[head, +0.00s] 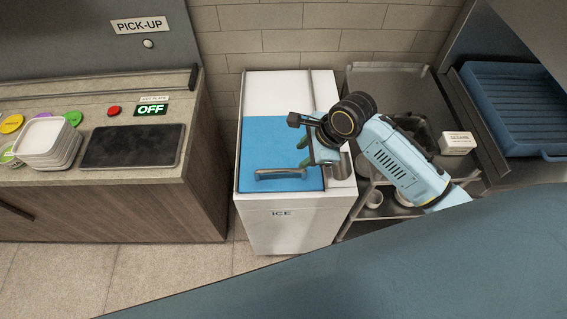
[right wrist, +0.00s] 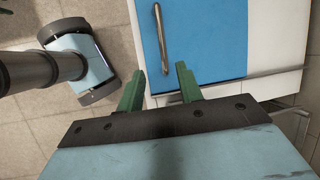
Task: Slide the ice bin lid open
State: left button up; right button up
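The white ice bin (head: 285,225), marked ICE, stands in the middle of the head view. A metal bar handle (head: 280,173) runs along the lid's front edge. My right gripper (head: 303,152) is over the lid's right side, near the handle's right end. In the right wrist view its green fingers (right wrist: 158,82) are spread and empty. There the handle (right wrist: 161,38) lies just beyond the fingertips, in line with the gap; contact is not visible. My left gripper is not in view.
A wooden counter (head: 205,185) stands left of the bin, with a dark pad (head: 133,146), stacked white dishes (head: 48,143) and an OFF sign (head: 150,109). A metal shelf unit (head: 385,78) stands close on the right. A blue-grey surface (head: 420,270) crosses the foreground.

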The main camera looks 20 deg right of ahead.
aim_at(281, 170)
jog(key=shift+m, duration=0.4)
jog(key=b+x, duration=0.1)
jog(key=x, duration=1.1)
jog(key=shift+w+a+f+b, duration=0.25)
jog(key=shift+w+f+b, duration=0.05)
jog(key=shift+b, duration=0.1)
grip_shut()
